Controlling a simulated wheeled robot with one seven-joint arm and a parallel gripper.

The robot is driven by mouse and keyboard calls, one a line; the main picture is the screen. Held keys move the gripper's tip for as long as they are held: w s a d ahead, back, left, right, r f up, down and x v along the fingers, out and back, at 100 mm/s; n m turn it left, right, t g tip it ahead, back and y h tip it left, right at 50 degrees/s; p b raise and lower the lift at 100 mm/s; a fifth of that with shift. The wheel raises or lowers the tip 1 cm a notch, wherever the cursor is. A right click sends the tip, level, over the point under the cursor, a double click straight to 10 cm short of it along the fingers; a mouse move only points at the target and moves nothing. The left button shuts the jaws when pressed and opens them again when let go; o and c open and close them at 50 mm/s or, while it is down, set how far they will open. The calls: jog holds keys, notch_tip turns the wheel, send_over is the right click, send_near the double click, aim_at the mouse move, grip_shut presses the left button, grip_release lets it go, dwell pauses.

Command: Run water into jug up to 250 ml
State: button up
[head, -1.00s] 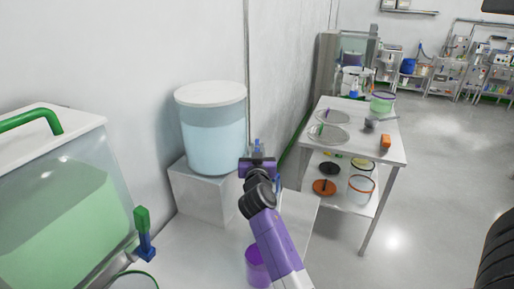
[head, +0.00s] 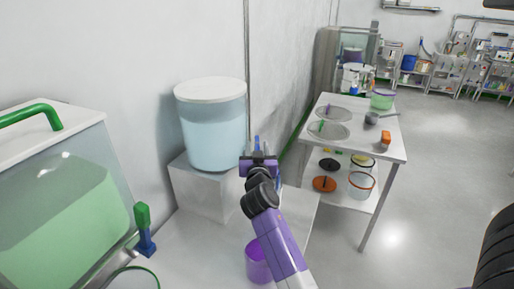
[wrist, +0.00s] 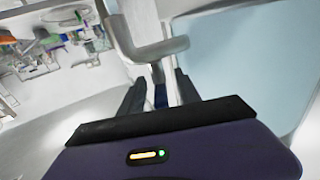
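A tank of pale blue water (head: 212,125) with a white lid stands on a white block (head: 200,190) on the bench. My gripper (head: 257,160) is beside its right side. In the wrist view my gripper's dark fingers (wrist: 160,95) are apart, one on each side of a narrow blue part, apparently the tap's handle (wrist: 160,96); contact is unclear. A pale grey fitting (wrist: 158,48) is just beyond it. A purple vessel (head: 256,264), apparently the jug, stands on the bench, partly hidden by my arm. Its water level and markings are not visible.
A green-filled tank (head: 65,215) with a green and blue tap (head: 144,230) stands at the left. A white table (head: 358,140) with sieves and small items is beyond the bench at the right. The floor right of it is clear.

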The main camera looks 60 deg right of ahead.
jog(key=b+v, duration=0.2)
jog(key=v, duration=0.4)
jog(key=shift+a, duration=0.35)
jog(key=shift+s, duration=0.1)
